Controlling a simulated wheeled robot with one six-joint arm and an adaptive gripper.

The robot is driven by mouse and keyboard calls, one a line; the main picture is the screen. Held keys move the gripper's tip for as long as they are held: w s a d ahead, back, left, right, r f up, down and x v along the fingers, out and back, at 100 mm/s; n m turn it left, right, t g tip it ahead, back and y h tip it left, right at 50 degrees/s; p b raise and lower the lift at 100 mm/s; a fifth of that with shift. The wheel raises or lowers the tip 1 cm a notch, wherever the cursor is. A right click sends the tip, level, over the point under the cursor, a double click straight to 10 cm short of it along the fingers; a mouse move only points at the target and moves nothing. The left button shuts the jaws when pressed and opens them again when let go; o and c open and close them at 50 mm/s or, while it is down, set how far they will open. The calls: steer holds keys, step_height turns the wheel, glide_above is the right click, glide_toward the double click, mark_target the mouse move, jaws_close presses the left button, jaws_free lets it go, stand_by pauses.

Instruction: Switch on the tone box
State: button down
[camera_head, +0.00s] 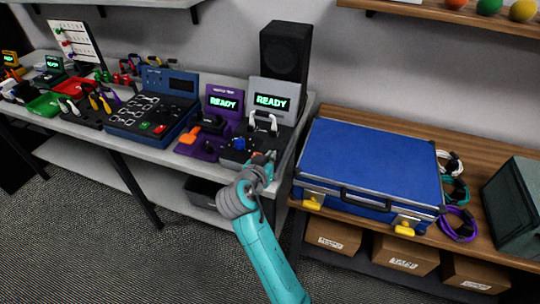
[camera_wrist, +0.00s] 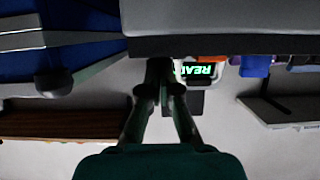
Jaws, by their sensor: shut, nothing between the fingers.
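Two test units with lit READY screens stand on the grey bench; I cannot read which one is labelled the tone box. The grey unit (camera_head: 277,98), with a white handle-like part (camera_head: 263,122) in front, is at the bench's right end. The purple unit (camera_head: 223,101) is just left of it. My gripper (camera_head: 264,157) is shut and empty at the front of the grey unit, partly hiding its base. In the wrist view my closed fingertips (camera_wrist: 160,75) are beside an upside-down READY screen (camera_wrist: 198,72). I cannot tell whether they touch the unit.
A black speaker (camera_head: 284,52) stands behind the grey unit. A blue case (camera_head: 368,165) lies on the wooden bench at right, close to my arm. A blue tool box (camera_head: 150,110) and coloured trays fill the bench at left.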

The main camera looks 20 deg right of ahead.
stand_by(0.3)
steer(key=shift+r, duration=0.8)
steer(key=shift+a, duration=0.1)
steer(key=v, duration=1.2)
